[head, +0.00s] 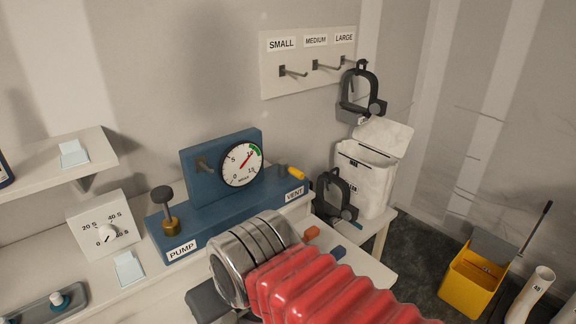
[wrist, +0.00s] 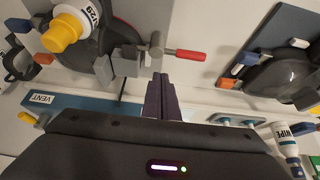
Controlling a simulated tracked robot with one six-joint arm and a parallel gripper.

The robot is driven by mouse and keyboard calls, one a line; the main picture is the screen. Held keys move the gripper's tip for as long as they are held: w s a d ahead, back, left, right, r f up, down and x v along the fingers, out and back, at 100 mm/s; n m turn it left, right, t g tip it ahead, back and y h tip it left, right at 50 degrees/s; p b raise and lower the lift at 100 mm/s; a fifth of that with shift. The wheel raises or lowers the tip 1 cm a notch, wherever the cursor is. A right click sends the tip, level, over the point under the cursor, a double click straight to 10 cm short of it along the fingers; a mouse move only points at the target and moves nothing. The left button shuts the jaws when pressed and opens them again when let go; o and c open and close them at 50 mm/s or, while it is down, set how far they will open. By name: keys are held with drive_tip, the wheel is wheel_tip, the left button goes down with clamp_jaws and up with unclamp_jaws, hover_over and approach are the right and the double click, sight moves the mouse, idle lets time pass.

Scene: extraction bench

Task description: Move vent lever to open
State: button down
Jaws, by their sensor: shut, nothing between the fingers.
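The vent lever (head: 294,172) has a yellow handle and sits at the right end of the blue pump unit (head: 215,222), behind the VENT label (head: 294,193). Its handle points to the right and slightly down in the head view. In the wrist view a yellow handle (wrist: 28,119) shows at the left edge, beside the VENT label (wrist: 41,98). My gripper (wrist: 160,82) is shut and empty in the wrist view, to the right of the lever and apart from it. The fingers are hidden in the head view.
The pressure gauge (head: 242,163) stands left of the lever, and a black pump knob (head: 163,195) further left. Black clamps (head: 335,192) and a white bin (head: 366,178) stand right. A red-handled clamp (wrist: 185,54) lies near my fingertips. My arm covers the bench's front middle.

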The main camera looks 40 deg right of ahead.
drive_tip(key=c, duration=2.5)
unclamp_jaws()
drive_tip(key=shift+c, duration=0.2)
